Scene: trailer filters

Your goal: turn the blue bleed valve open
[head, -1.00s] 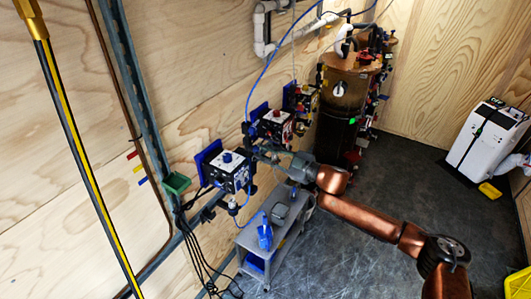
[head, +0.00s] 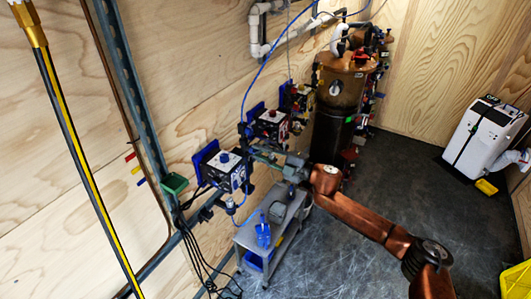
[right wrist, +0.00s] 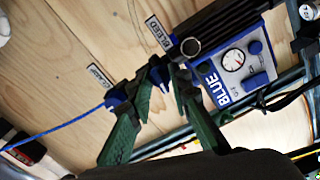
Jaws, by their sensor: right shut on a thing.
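The blue bleed valve (right wrist: 158,74) is a small blue handle by the "BLEED" label (right wrist: 157,34) in the right wrist view. My right gripper (right wrist: 164,76) has green fingers on either side of this handle and is shut on it. The fingertips hide part of the handle, so its exact angle is hard to tell. In the head view my right gripper (head: 256,152) reaches the wall beside the blue filter unit (head: 224,168). The unit's "BLUE" face with a round gauge (right wrist: 232,60) is right of the fingers in the wrist view. My left gripper is out of view.
A second label (right wrist: 98,76) and a blue fitting with a blue hose (right wrist: 60,127) are close left of the fingers. Another filter unit (head: 271,122) stands farther along the wall. A grey cart (head: 275,228) is below my arm.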

